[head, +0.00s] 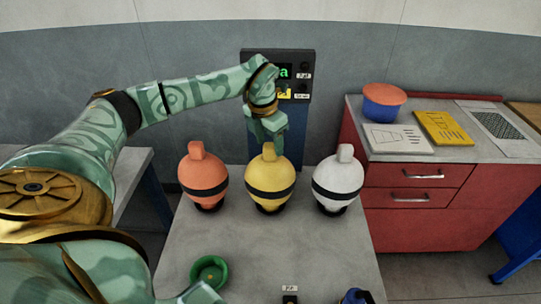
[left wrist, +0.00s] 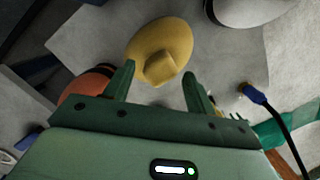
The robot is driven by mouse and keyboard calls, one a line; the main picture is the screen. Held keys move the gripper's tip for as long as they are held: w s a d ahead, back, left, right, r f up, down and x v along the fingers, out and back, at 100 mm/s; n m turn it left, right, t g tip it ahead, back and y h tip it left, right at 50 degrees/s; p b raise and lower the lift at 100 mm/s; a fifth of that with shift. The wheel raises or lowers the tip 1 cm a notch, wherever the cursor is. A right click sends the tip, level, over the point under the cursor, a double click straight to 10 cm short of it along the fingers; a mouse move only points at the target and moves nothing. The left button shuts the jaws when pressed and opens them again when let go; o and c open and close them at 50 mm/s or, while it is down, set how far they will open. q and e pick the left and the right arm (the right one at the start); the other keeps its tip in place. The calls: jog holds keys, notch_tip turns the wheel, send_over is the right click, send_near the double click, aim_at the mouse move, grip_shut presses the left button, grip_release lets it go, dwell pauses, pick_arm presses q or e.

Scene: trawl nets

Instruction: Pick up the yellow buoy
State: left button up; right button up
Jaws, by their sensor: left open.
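My right gripper cannot be made out.
The orange buoy (head: 203,178) and the white buoy (head: 338,180) stand close on either side. A green ring (head: 209,271) lies at the table's front. A dark panel (head: 300,66) stands behind. A red cabinet (head: 415,205) at right bears a bowl and boards.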

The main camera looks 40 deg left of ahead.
pick_arm(q)
jog(key=f, duration=0.2)
jog(key=shift+w+f, duration=0.3)
jog(key=shift+f, duration=0.1)
jog(key=shift+r, duration=0.1)
grip_shut()
